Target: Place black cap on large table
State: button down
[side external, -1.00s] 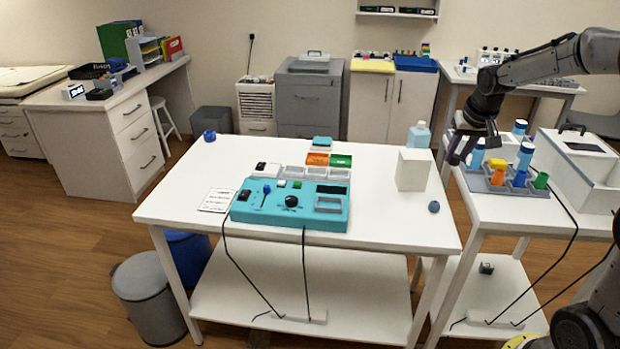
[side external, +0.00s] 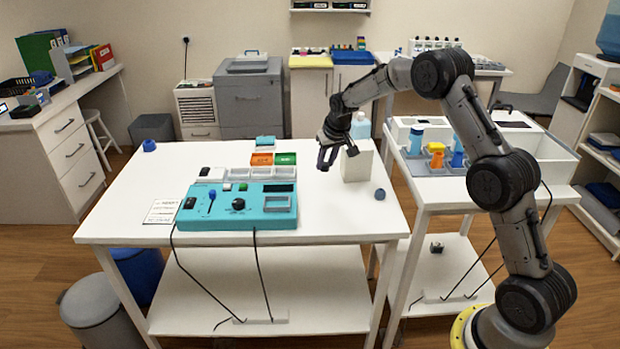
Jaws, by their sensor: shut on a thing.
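The large table (side external: 130,212) is white and stands in the middle of the view. My gripper (side external: 326,164) points down above its right part, left of a white block (side external: 357,166). It is shut on a small dark thing at its fingertips. That thing is too small and too dark against the fingers for me to tell whether it is the black cap. It seems to be held above the tabletop, but I cannot tell the exact gap.
A teal control panel (side external: 268,220) with a black knob and small trays behind it fill the table's middle. A side table (side external: 470,192) carries a rack of blue and orange tubes. The table's left part is mostly clear.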

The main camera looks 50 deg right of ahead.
send_over(313, 185)
jog(key=s, duration=0.1)
jog(key=f, duration=0.6)
jog(key=shift+a+f, duration=0.2)
jog(key=shift+f, duration=1.6)
jog(key=shift+s+f, duration=0.1)
jog(key=shift+f, duration=0.05)
jog(key=c, duration=0.6)
grip_release()
jog(key=shift+r, duration=0.2)
jog(key=v, duration=1.2)
jog(key=shift+s, duration=0.1)
